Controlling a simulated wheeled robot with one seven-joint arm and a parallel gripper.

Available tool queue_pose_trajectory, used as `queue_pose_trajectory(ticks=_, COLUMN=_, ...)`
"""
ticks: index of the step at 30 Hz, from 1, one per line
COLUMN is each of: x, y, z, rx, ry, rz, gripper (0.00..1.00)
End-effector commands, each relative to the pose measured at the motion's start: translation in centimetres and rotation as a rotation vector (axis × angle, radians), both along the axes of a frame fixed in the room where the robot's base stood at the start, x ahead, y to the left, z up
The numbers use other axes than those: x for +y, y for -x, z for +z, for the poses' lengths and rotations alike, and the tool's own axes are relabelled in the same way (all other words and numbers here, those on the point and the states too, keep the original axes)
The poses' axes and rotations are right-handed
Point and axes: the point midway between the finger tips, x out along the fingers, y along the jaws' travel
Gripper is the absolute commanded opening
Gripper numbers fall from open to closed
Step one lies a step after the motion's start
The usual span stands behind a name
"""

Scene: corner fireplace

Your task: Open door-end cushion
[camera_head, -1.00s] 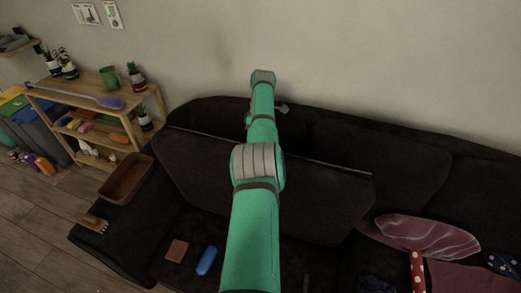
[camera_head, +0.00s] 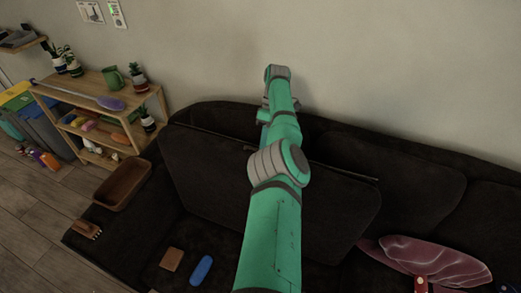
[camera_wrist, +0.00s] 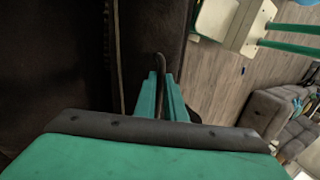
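The dark brown seat cushion (camera_head: 215,185) at the shelf end of the sofa stands tilted up, its pale edge line running across below the backrest. A small dark handle-like piece (camera_head: 249,148) shows at its top edge, left of my arm. In the head view my gripper is mostly hidden behind my arm, near the backrest. In the wrist view the two teal fingers of my gripper (camera_wrist: 161,75) are close together with a narrow gap. A thin dark curved strap or handle (camera_wrist: 158,58) lies at the fingertips; whether it is gripped is unclear. Dark upholstery (camera_wrist: 60,60) fills the left.
A wooden tray (camera_head: 123,185) lies on the sofa arm. A brown block (camera_head: 171,259) and a blue object (camera_head: 201,269) lie on the sofa in front of the cushion.

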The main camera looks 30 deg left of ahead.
Motion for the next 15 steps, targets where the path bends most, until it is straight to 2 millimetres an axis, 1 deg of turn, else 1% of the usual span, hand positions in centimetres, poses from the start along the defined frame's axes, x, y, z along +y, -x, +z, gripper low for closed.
queue_pose_trajectory(ticks=1, x=-0.8, y=-0.6, z=1.0, rx=-0.008, ry=0.011, rz=-0.01, gripper=0.0)
queue_pose_trajectory(ticks=2, x=-0.9, y=-0.7, z=1.1, rx=-0.009, ry=0.011, rz=-0.011, gripper=0.0)
queue_pose_trajectory(ticks=3, x=-0.9, y=-0.7, z=1.1, rx=-0.01, ry=0.01, rz=-0.012, gripper=0.13)
queue_pose_trajectory(ticks=5, x=-1.0, y=-0.8, z=1.2, rx=-0.01, ry=0.009, rz=-0.013, gripper=0.27)
queue_pose_trajectory(ticks=10, x=-0.5, y=-0.3, z=0.8, rx=-0.003, ry=0.008, rz=-0.004, gripper=0.28)
queue_pose_trajectory(ticks=11, x=0.4, y=0.6, z=0.3, rx=0.033, ry=-0.007, rz=0.011, gripper=0.28)
queue_pose_trajectory(ticks=12, x=1.4, y=2.9, z=-0.8, rx=0.081, ry=-0.006, rz=0.062, gripper=0.28)
queue_pose_trajectory(ticks=13, x=1.6, y=3.3, z=-0.9, rx=0.088, ry=-0.006, rz=0.073, gripper=0.28)
queue_pose_trajectory(ticks=15, x=1.6, y=3.4, z=-1.0, rx=0.091, ry=-0.005, rz=0.075, gripper=0.28)
